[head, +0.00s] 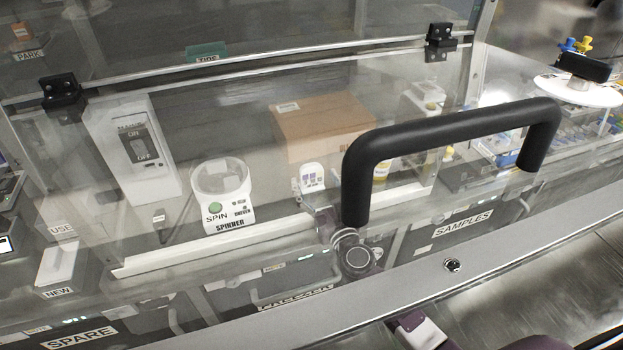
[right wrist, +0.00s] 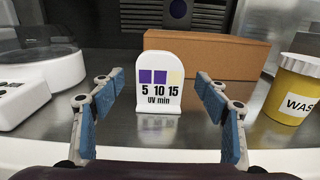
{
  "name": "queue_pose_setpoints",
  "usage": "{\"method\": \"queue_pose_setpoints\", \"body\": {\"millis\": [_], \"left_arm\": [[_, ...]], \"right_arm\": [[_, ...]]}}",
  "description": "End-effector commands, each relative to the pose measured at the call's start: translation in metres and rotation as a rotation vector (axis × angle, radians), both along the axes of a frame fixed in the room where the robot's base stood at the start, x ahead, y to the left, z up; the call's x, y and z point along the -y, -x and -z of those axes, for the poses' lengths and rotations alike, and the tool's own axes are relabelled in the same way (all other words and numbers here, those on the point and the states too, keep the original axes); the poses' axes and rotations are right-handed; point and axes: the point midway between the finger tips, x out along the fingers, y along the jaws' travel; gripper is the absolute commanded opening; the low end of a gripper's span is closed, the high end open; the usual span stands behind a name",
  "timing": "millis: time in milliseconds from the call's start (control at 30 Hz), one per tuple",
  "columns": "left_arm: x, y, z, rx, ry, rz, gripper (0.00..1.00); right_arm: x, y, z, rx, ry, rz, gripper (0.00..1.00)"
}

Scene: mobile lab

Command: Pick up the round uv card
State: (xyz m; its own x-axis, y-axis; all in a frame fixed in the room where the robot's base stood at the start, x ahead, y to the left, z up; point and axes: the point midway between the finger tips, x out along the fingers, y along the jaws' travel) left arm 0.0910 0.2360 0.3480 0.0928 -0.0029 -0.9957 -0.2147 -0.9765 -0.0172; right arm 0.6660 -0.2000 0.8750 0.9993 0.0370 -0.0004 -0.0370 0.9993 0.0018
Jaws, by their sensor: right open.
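The round uv card (right wrist: 160,80) is a small white upright plate with a rounded top, purple and pale yellow squares and the text "5 10 15 UV min". It stands on the grey work surface. In the head view the card (head: 312,177) shows behind the clear sash, right of the spinner. My right gripper (right wrist: 160,92) is open, with a blue-padded finger on either side of the card's picture and clear gaps to both. It holds nothing. My left gripper is not in view.
A cardboard box (right wrist: 205,55) stands behind the card. A yellow waste cup (right wrist: 293,90) is at the right. The white spinner (head: 225,195) is to the left. The clear sash with its black handle (head: 450,135) stands in front. Bare surface surrounds the card.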

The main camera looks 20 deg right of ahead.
Motion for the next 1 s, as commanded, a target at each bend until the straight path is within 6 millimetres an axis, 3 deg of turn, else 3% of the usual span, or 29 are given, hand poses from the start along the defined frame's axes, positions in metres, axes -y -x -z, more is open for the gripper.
{"method": "queue_pose_setpoints", "body": {"millis": [133,400,767,1000], "left_arm": [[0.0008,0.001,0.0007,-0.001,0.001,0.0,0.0],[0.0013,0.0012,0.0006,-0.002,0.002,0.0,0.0],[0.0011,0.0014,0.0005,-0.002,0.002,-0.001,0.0],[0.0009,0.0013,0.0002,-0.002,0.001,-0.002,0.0]], "right_arm": [[-0.0004,-0.0152,-0.0008,0.001,0.002,0.0,0.68],[-0.0003,-0.0172,-0.0004,0.0,0.002,0.0,0.68],[-0.0003,-0.0169,-0.0005,0.0,0.002,0.0,0.28],[-0.0003,-0.017,-0.0012,0.0,0.002,0.0,0.27]]}}
